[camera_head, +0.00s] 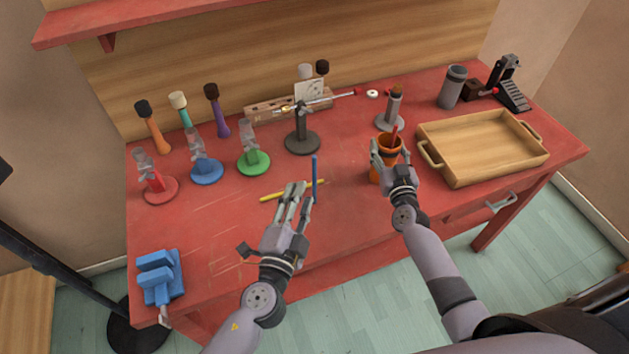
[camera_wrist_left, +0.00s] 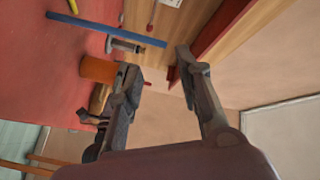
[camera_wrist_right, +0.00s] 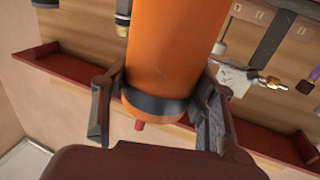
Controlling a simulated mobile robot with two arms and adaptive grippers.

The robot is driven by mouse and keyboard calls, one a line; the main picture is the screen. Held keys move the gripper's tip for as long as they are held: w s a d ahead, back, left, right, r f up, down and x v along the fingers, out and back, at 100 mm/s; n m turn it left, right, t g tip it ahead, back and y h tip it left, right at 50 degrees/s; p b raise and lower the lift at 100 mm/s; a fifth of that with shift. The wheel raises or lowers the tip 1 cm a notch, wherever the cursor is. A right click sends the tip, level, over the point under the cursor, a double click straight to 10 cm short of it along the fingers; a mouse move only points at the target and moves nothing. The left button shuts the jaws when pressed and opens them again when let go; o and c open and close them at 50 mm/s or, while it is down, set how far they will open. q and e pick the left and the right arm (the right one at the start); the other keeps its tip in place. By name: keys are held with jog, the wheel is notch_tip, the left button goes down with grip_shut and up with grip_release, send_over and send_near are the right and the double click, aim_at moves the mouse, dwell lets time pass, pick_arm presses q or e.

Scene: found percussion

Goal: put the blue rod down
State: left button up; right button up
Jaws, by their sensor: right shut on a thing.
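The blue rod (camera_head: 315,178) shows in the head view as a slim bar just right of my left gripper (camera_head: 299,188). In the left wrist view the rod (camera_wrist_left: 100,27) appears beyond the fingertips, with its right end near the gap. My left gripper (camera_wrist_left: 158,62) is open, with nothing between its fingers; I cannot tell whether the rod lies on the table or touches a finger. My right gripper (camera_wrist_right: 160,95) is shut on an orange cup (camera_wrist_right: 172,45). The cup (camera_head: 390,144) has a red stick (camera_head: 394,133) in it.
A yellow rod (camera_head: 282,192) lies on the red table (camera_head: 225,220) by my left gripper. Several coloured stands and mallets line the back. The front middle is clear.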

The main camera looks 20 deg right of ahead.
aim_at(314, 162)
pick_arm(q)
jog(key=w+d+n, duration=0.2)
jog(key=w+n, duration=0.1)
jog(key=n, duration=0.1)
jog(key=w+d+n, duration=0.2)
jog(key=w+n, duration=0.1)
jog(key=n, duration=0.1)
jog(key=w+d+n, duration=0.2)
jog(key=w+n, duration=0.2)
jog(key=shift+w+d, duration=0.1)
jog(key=shift+d, duration=0.05)
dwell(0.5)
jog(key=shift+c, duration=0.5)
grip_shut()
